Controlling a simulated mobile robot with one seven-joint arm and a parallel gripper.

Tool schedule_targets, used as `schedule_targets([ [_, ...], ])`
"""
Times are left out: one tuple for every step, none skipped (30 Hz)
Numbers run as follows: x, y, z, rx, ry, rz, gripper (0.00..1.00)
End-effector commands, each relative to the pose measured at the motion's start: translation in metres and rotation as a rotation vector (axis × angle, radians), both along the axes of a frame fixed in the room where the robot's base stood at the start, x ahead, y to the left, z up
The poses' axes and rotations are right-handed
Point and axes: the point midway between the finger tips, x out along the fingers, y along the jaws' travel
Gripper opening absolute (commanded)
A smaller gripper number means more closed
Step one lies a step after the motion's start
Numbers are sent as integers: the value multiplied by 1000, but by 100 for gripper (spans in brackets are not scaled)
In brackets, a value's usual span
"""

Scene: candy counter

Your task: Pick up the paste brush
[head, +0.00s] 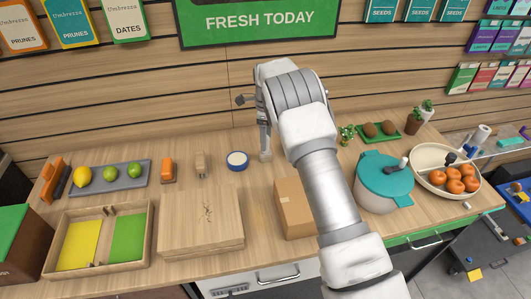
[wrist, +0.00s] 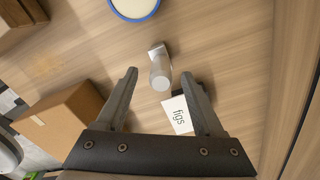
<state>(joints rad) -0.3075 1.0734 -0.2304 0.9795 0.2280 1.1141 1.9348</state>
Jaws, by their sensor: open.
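In the wrist view, a small light grey piece (wrist: 160,72) with a rounded end and a flat squared part seems to be the paste brush; its bristles cannot be made out. It lies ahead of my open gripper (wrist: 165,82), between the lines of the two fingers, and no contact shows. In the head view my gripper (head: 264,142) points down over the counter, right of the blue-rimmed dish of pale paste (head: 237,161). The brush is hard to tell from my gripper there.
A white "figs" card (wrist: 178,115) lies by one finger. A cardboard box (head: 293,207) stands in front of my gripper, partly behind my arm. The slatted wall is close behind.

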Motion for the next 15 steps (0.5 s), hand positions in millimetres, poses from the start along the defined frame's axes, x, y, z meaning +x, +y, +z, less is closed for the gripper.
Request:
schedule_targets([
  [0,1,-7,0,3,0,70],
  [0,1,-12,0,3,0,70],
  [1,2,-19,-1,3,0,70],
  [0,2,-24,-1,3,0,70],
  [0,1,-28,-1,3,0,70],
  [1,1,-33,-1,2,0,70],
  [1,2,-35,-1,1,0,70],
  [1,2,-37,-1,1,0,70],
  [1,2,-38,0,0,0,70],
  [1,2,-38,0,0,0,70],
  [1,2,-38,0,0,0,70],
  [1,2,-38,0,0,0,70],
  [1,2,-38,0,0,0,70],
  [1,2,-38,0,0,0,70],
  [1,2,-38,0,0,0,64],
])
